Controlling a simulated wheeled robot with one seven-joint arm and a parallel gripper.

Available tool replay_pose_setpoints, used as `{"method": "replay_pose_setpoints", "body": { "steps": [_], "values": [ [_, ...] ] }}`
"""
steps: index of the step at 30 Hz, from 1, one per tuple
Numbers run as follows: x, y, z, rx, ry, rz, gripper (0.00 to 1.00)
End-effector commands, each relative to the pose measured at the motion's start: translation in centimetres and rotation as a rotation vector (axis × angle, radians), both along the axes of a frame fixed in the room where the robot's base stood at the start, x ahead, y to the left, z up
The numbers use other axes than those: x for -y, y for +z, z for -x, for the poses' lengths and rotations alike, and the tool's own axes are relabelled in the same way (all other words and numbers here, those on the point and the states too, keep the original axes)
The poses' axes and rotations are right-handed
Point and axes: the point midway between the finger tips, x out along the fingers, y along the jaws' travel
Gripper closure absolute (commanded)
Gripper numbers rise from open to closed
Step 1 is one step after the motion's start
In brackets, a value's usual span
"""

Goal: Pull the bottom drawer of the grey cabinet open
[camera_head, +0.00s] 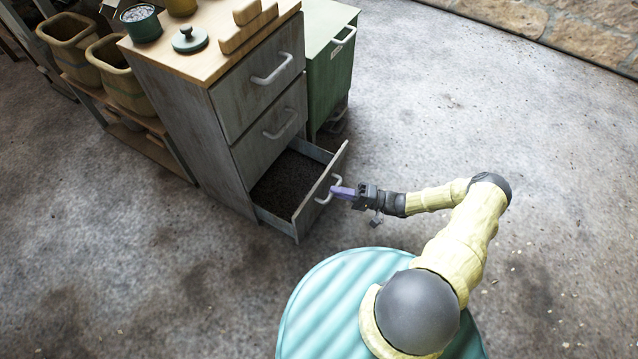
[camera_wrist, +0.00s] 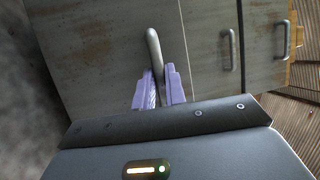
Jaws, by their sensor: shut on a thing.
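The grey cabinet (camera_head: 180,110) has three stacked drawers, each with a light bar handle. The bottom drawer (camera_head: 322,190) stands pulled out from the cabinet, and its dark inside shows from above. The two drawers above it are closed. My gripper (camera_head: 338,192) is at the bottom drawer's front, with its purple fingers on the handle (camera_head: 328,194). In the wrist view the two purple fingers (camera_wrist: 160,88) are closed around the handle (camera_wrist: 153,50), one on each side. Part of the handle is hidden between the fingers.
A green cabinet (camera_head: 332,75) stands just right of the grey one. Wooden blocks (camera_head: 248,27), a green lid (camera_head: 190,39) and a pot (camera_head: 141,24) rest on the grey cabinet's top. Bins (camera_head: 120,80) on a low rack stand at left. The floor at right is clear.

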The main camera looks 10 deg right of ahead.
Motion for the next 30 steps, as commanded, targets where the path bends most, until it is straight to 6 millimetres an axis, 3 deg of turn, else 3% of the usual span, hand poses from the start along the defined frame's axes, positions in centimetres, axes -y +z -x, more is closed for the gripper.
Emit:
{"method": "replay_pose_setpoints", "body": {
  "steps": [6, 19, 20, 23, 30],
  "values": [
    [3.0, -0.1, 2.5, -0.003, 0.0, -0.001, 1.0],
    [3.6, -0.2, 2.9, -0.003, -0.001, 0.001, 1.0],
    [3.6, -0.2, 2.9, -0.002, 0.0, 0.001, 0.85],
    [3.3, -0.1, 2.9, -0.002, 0.006, 0.001, 0.66],
    [3.2, -0.1, 2.9, -0.001, 0.009, -0.002, 0.66]
  ]
}}
